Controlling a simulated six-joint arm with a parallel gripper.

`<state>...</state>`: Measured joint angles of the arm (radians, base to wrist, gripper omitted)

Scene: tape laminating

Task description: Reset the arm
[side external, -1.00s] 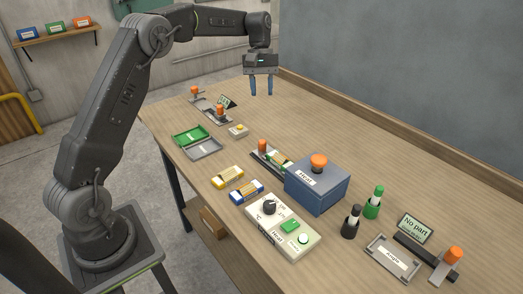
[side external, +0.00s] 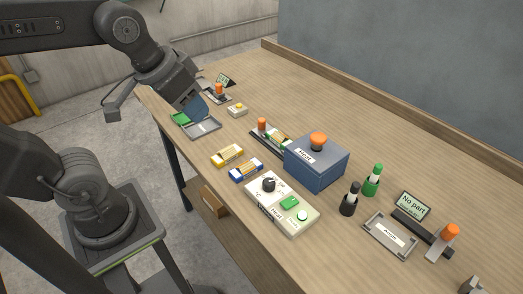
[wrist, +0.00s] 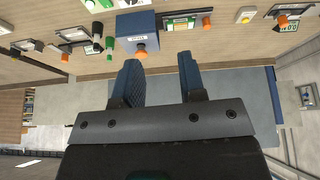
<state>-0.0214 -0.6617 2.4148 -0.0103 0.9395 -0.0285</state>
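My gripper (wrist: 160,78) shows two blue fingers spread apart with nothing between them in the wrist view. My arm is bent and reaches in from the upper left.
The wooden table (side external: 420,150) carries a blue heat box (side external: 318,168), a control panel (side external: 282,204), yellow and blue tape boxes (side external: 227,155), green and black bottles (side external: 372,180), and an angle tray (side external: 390,237).

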